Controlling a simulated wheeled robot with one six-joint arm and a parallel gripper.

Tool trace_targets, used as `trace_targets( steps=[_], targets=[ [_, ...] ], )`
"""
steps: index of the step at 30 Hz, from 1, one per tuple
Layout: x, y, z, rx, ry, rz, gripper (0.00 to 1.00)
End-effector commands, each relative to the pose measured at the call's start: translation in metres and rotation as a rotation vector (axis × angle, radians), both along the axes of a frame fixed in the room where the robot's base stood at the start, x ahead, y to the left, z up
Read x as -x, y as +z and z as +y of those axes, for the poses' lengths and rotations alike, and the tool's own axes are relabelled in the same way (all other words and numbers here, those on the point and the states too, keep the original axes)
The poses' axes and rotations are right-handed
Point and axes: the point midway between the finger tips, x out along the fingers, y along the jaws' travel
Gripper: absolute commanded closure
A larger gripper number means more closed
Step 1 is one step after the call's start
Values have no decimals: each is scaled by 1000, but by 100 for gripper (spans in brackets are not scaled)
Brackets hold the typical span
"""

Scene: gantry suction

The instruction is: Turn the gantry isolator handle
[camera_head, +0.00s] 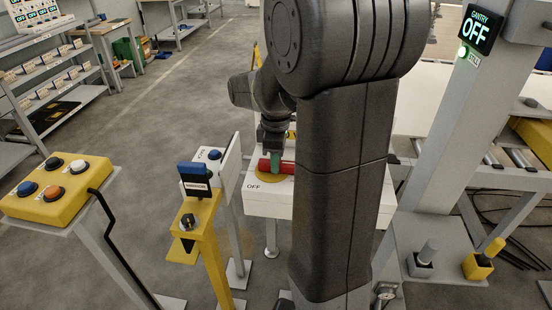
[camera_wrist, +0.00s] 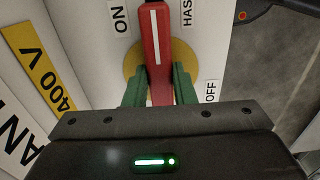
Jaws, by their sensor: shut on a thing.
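The red isolator handle (camera_head: 287,168) lies across a yellow disc (camera_head: 270,179) on a white box (camera_head: 262,208). In the wrist view the handle (camera_wrist: 156,45) has a white stripe and runs up the picture. ON is printed to its upper left and OFF to its lower right. My gripper (camera_head: 273,158) reaches it from above. In the wrist view the green fingers of my gripper (camera_wrist: 159,85) are shut on the handle, one on each side. My arm hides the right part of the box in the head view. The gantry sign (camera_head: 478,29) reads OFF.
A yellow post with a blue-topped part (camera_head: 196,178) stands just left of the box. A yellow button panel (camera_head: 57,188) is further left. The gantry upright (camera_head: 447,120) and a roller conveyor (camera_head: 515,160) are on the right. Open floor (camera_head: 165,125) lies at the back left.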

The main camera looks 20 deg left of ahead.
Motion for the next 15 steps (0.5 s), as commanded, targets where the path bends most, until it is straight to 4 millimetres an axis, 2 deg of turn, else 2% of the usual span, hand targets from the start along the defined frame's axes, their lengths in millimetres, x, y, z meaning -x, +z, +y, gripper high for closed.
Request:
trace_targets(
  steps=[14, 15],
  targets=[
    [0, 1, 1, -1, 16, -2, 100],
    [0, 1, 1, -1, 16, -2, 71]
  ],
)
